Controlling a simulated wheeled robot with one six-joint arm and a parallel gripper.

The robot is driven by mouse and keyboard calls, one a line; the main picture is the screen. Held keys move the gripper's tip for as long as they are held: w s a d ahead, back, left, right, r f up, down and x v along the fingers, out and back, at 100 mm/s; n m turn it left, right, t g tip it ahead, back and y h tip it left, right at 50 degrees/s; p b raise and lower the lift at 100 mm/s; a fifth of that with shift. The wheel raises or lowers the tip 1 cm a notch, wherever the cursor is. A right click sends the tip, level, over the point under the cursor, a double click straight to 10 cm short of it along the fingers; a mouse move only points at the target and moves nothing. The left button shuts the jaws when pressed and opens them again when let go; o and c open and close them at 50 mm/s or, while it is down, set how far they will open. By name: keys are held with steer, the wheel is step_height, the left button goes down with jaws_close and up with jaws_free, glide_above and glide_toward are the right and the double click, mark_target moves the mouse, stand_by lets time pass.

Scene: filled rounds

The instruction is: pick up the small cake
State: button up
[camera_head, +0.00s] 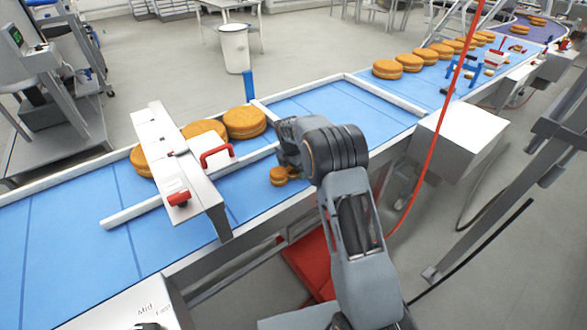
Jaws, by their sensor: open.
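The small cake (278,176) is a round, golden-brown filled cake lying on the blue conveyor belt, near the belt's front edge. It is clearly smaller than the cakes behind it. My gripper (289,162) is above and just right of the small cake, at the end of my grey arm. The wrist hides most of the fingers. A bit of brown shows at the wrist's lower edge beside the cake; I cannot tell what it belongs to. I cannot tell whether a finger touches the cake.
Larger cakes (245,122) sit behind a white guide rail (240,167). A metal bridge with a red handle (216,155) spans the belt on the left. More cakes (388,69) line the belt at the far right. A red cable (440,125) hangs right of my arm.

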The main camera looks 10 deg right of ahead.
steer(key=shift+c, duration=0.2)
steer(key=c, duration=0.7)
steer(key=shift+r, duration=0.15)
